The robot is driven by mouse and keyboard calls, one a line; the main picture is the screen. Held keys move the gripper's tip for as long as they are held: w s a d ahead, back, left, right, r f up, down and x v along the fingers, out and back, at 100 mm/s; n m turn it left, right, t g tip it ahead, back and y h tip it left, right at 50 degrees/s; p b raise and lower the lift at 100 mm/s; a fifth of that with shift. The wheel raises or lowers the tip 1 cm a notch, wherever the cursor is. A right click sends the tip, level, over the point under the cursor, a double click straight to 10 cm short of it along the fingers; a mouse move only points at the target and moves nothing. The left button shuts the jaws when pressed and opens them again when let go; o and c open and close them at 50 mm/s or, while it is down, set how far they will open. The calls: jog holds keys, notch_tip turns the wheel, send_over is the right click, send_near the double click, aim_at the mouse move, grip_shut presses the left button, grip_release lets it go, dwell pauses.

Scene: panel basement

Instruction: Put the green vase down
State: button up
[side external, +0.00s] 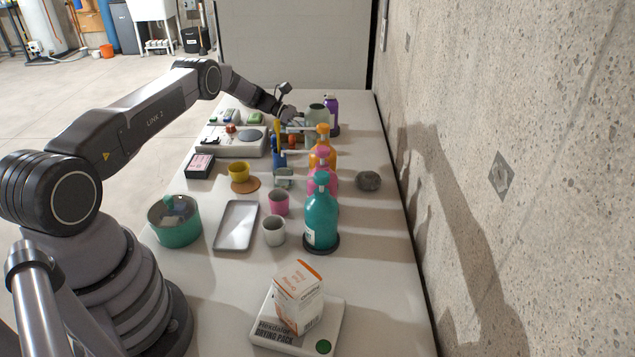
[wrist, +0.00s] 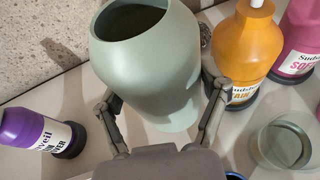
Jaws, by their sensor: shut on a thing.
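The green vase (side external: 316,116) is pale grey-green, with a wide round body and an open dark mouth. It stands roughly upright at the far end of the table in the side external view, and it fills the upper middle of the wrist view (wrist: 150,55). My gripper (wrist: 160,100) is shut on the vase, with one finger on each side of its lower body. In the side external view my gripper (side external: 299,117) reaches the vase from the left. I cannot tell whether the vase's base touches the table.
A purple bottle (side external: 331,112) stands close behind the vase. An orange bottle (side external: 322,150), a pink bottle (side external: 322,178) and a teal bottle (side external: 321,220) line up nearer the camera. A glass cup (wrist: 280,145) is at right in the wrist view. The concrete wall (side external: 480,130) borders the table's right.

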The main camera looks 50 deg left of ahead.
jog(key=shift+f, duration=3.15)
jog(key=o, duration=1.2)
jog(key=shift+f, duration=0.15)
jog(key=shift+o, duration=0.2)
